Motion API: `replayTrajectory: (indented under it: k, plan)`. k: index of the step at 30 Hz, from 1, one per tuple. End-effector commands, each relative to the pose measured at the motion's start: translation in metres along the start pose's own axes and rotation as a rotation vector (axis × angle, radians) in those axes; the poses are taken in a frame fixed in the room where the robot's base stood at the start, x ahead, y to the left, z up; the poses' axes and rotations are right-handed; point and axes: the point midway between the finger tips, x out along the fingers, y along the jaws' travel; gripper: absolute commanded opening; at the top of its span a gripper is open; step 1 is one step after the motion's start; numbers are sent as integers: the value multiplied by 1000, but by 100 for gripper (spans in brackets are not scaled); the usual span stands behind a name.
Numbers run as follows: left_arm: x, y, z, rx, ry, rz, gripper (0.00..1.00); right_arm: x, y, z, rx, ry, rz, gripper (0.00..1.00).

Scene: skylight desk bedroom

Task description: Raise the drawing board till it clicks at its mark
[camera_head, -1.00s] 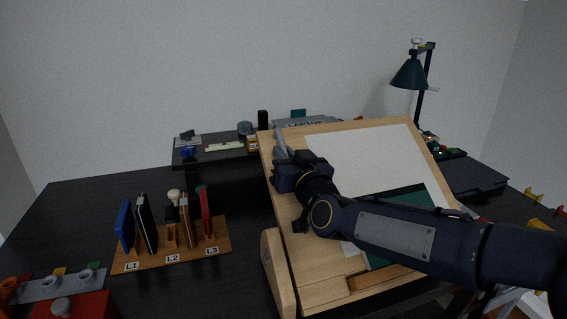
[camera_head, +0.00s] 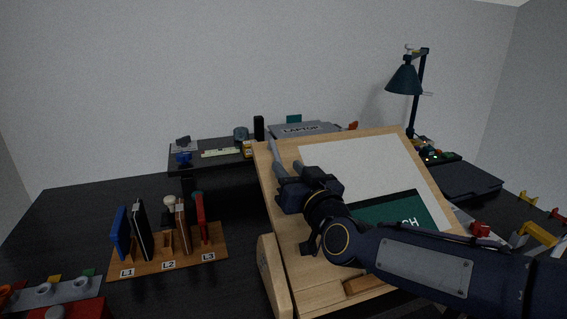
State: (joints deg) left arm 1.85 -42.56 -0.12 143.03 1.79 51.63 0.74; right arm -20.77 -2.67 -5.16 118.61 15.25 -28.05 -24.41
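The drawing board (camera_head: 285,226) is a tilted wooden panel, its far edge raised. A white sheet (camera_head: 365,160) and a dark green sheet (camera_head: 385,212) lie on it. A wooden side piece (camera_head: 272,275) stands at its near left. My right gripper (camera_head: 280,160) is over the board's upper left part, with grey fingers pointing toward its left edge. Whether the fingers touch or grip that edge is unclear. My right forearm covers the board's lower right part. No mark for the board is discernible. My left gripper is out of view.
A wooden rack (camera_head: 190,250) with upright items and labels L1, L2, L3 stands left of the board. A laptop (camera_head: 300,130) lies on the shelf behind it. A green desk lamp (camera_head: 405,80) stands at the back right. Dark desk (camera_head: 70,215) is clear at the far left.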

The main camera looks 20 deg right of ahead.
Motion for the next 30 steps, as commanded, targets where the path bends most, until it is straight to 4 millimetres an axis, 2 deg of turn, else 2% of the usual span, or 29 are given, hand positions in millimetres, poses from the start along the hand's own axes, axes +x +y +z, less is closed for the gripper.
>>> replayTrajectory:
  k: [3,7,23,26,29,30]
  plan:
    - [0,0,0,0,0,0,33,-18,0,-1,0,2,0,33]
    - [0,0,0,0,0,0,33,-29,0,0,1,0,0,33]
    - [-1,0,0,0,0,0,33,-34,1,1,4,-12,-3,33]
    - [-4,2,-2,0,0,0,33,-47,4,9,25,-83,-25,33]
    - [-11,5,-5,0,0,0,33,-77,8,30,69,-236,-60,33]
    - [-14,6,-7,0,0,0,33,-94,10,42,91,-316,-70,33]
